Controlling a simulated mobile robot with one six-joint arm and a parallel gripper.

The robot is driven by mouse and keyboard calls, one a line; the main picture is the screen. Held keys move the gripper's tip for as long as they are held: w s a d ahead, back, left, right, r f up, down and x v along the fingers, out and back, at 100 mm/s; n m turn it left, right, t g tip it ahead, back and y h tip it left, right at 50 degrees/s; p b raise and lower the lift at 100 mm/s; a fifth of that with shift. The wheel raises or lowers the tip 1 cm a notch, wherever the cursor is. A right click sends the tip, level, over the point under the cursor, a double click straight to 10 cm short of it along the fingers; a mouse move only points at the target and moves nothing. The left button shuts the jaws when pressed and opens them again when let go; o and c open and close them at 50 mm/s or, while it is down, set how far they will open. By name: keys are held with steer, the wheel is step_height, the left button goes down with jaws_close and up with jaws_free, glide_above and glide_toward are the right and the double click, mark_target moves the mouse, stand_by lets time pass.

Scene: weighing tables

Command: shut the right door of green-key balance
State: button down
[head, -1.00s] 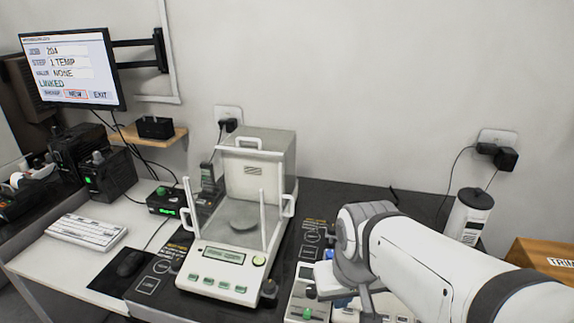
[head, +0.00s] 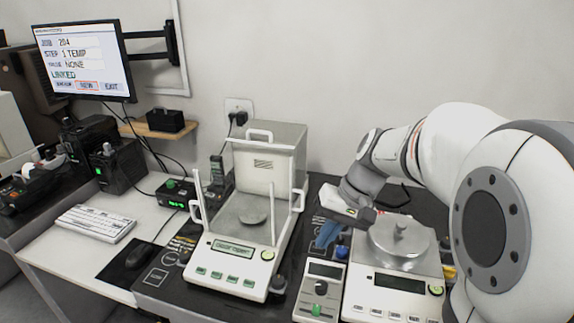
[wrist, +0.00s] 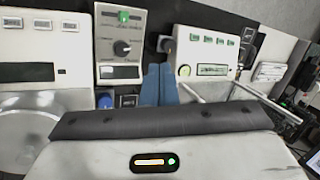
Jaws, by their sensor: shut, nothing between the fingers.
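The green-key balance (head: 228,268) stands mid-table in the head view, with green keys and a lit display on its front. Its right door's white handle (head: 298,201) sits well back from the front right post, near the rear housing. The clear pane is hard to make out. The balance also shows in the wrist view (wrist: 208,50), right of the fingers. My gripper (head: 326,236) is shut and empty, its blue fingers pointing down to the right of the balance, apart from the handle. The closed fingers show in the wrist view (wrist: 159,84).
A second balance (head: 392,290) with a round pan stands right, under my arm. A small box with a green knob (head: 319,288) stands between the balances. A keyboard (head: 96,223) and mouse (head: 139,256) lie left. A monitor (head: 85,62) hangs at the back left.

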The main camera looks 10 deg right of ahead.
steer(key=w+d+y, duration=0.1)
steer(key=w+y, duration=0.3)
steer(key=w, duration=0.6)
steer(key=t+y+b, duration=0.2)
steer(key=y, duration=0.3)
glide_toward(293, 187)
steer(key=s+d, duration=0.1)
steer(key=s, duration=0.3)
steer(key=w+d+f+t+y, duration=0.2)
steer(key=w+d+y, duration=0.1)
steer(key=w+d, duration=0.3)
steer(key=p+x, duration=0.1)
steer(key=x, duration=0.8)
steer(key=shift+s+a, duration=0.1)
steer(key=shift+a, duration=0.05)
steer(key=s, duration=0.1)
steer(key=s+a, duration=0.1)
steer(key=shift+s+f, duration=0.25)
steer(key=shift+s, duration=0.15)
steer(key=shift+s+a+f+p, duration=0.15)
steer(key=shift+s+a+p, duration=0.15)
steer(key=shift+s, duration=0.1)
